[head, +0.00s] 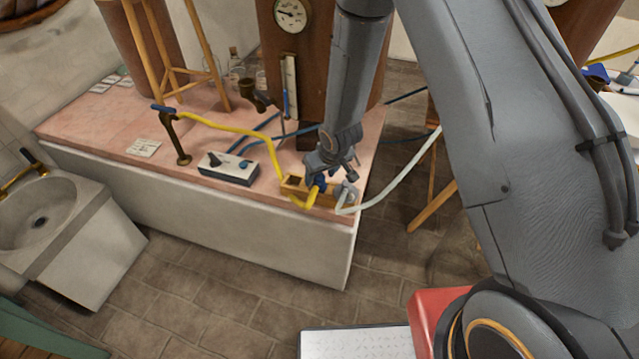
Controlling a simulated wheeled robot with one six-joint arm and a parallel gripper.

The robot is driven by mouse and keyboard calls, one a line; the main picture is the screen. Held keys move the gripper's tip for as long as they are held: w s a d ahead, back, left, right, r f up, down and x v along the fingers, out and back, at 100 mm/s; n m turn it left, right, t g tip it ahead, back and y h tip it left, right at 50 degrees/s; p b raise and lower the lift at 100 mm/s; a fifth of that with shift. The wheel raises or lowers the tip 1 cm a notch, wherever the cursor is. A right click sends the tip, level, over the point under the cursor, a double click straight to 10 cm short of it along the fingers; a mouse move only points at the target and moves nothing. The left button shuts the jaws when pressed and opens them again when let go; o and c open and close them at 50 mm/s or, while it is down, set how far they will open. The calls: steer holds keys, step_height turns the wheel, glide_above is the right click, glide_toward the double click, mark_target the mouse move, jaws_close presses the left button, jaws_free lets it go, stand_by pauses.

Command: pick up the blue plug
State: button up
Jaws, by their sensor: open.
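A small blue piece, which looks like the blue plug (320,182), shows at the wooden block (293,183) near the right front corner of the pink bench top. The yellow hose ends right beside it. My gripper (327,172) reaches down from above, directly over the block, with its fingers close around or beside the blue piece. The gripper is open. It hides part of the block and of the blue piece, and I cannot tell whether the fingers touch it.
A grey fitting (346,193) with a white hose (400,172) sits at the block's right end. The yellow hose (225,127) runs left to a tap (177,145). A control box (228,168) stands left of the block. A brown column (290,75) rises behind.

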steer(key=shift+x, duration=1.2)
steer(key=c, duration=1.2)
steer(key=shift+w+r, duration=0.15)
steer(key=shift+r, duration=0.7)
step_height(320, 180, up, 8)
steer(key=shift+r+p, duration=0.2)
steer(key=shift+p, duration=0.4)
